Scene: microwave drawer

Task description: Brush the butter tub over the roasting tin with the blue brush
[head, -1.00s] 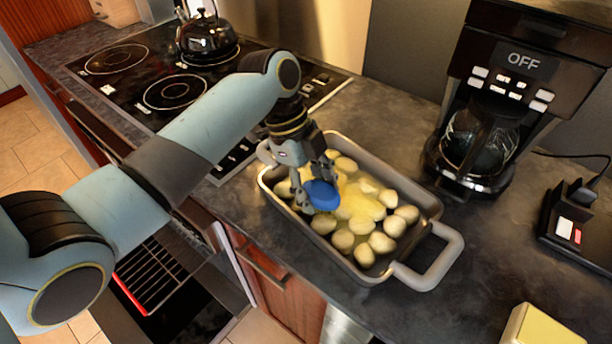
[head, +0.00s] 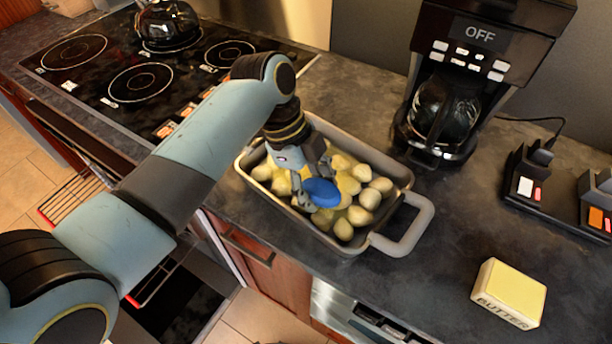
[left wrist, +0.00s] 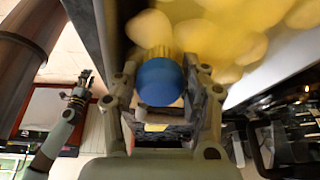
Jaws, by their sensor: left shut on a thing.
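The blue brush (head: 321,192) is held by my left gripper (head: 308,186), which is shut on it, low over the potatoes. In the left wrist view the round blue end of the brush (left wrist: 160,82) sits between the fingers, with yellowish bristles beyond it. Whether the bristles touch the potatoes is not clear. The grey roasting tin (head: 424,216) holds several pale potatoes with a yellow coating. The yellow butter tub (head: 510,290), marked BUTTER, stands on the counter at the lower right, apart from the tin. My right gripper (left wrist: 82,78) is small in the left wrist view; its fingers are unclear.
A coffee maker (head: 480,60) stands behind the tin to the right. The stove top (head: 140,80) with a kettle (head: 168,22) is at the left. A black socket strip (head: 535,185) lies at the far right. The counter between tin and tub is clear.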

